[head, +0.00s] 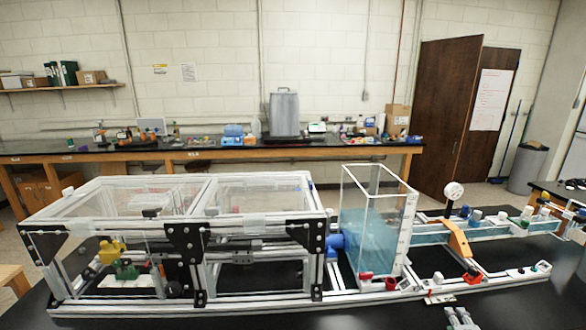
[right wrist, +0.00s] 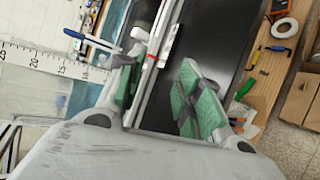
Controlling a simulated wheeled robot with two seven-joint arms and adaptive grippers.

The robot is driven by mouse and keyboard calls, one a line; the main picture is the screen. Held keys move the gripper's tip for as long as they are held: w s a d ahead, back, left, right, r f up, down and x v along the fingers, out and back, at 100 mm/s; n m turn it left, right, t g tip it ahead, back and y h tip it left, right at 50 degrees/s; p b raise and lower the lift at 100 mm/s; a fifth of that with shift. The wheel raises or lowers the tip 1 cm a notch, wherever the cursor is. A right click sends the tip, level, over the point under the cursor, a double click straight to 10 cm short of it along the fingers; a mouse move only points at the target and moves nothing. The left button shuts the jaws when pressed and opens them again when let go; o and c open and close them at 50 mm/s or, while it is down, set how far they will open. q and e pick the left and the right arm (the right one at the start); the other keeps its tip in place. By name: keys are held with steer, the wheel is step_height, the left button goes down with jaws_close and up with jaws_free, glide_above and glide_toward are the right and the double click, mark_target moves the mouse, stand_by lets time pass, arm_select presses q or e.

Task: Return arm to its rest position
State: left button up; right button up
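My right gripper (right wrist: 160,92) shows in the right wrist view with its two green-padded fingers spread apart. Nothing is held between them. Beyond the fingers are a white rail (right wrist: 160,40) and the black tabletop (right wrist: 205,50). In the head view, grey parts at the bottom edge, right of centre, look like my right gripper (head: 461,319), in front of the rail and mostly cut off. My left gripper is in neither view. The extrusion frame (head: 180,308) with clear panels stands on the black table at the left and centre of the head view.
A clear water tank (head: 372,205) stands right of the frame, joined to a long channel (head: 490,232) with an orange bracket (head: 457,240). In the right wrist view, a wooden surface (right wrist: 262,75) holds a tape roll (right wrist: 285,27) and tools. Bare black tabletop lies along the front right.

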steer(key=s+a+f+m+g+y, duration=0.35)
steer(key=s+a+m, duration=0.35)
steer(key=s+a, duration=0.3)
steer(key=s+a+f+m+g+y, duration=0.2)
steer(key=s+a+f+m+g, duration=0.3)
steer(key=s+a+m, duration=0.5)
step_height(320, 180, down, 38)
steer(key=n+g+b, duration=0.1)
steer(key=n+b, duration=0.1)
steer(key=b, duration=0.3)
arm_select(q)
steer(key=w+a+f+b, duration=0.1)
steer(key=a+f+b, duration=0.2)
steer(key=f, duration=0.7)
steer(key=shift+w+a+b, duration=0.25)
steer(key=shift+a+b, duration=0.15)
steer(key=shift+b, duration=0.6)
arm_select(e)
steer(key=s+d+f, duration=0.2)
steer(key=s+f, duration=0.8)
steer(key=f, duration=0.2)
steer(key=s+d+f+g, duration=0.1)
steer(key=s+d+f, duration=0.2)
steer(key=s+f, duration=0.8)
steer(key=shift+s+d+f+n, duration=0.3)
steer(key=shift+d+f+n, duration=0.1)
steer(key=shift+f, duration=0.45)
steer(key=shift+h, duration=0.25)
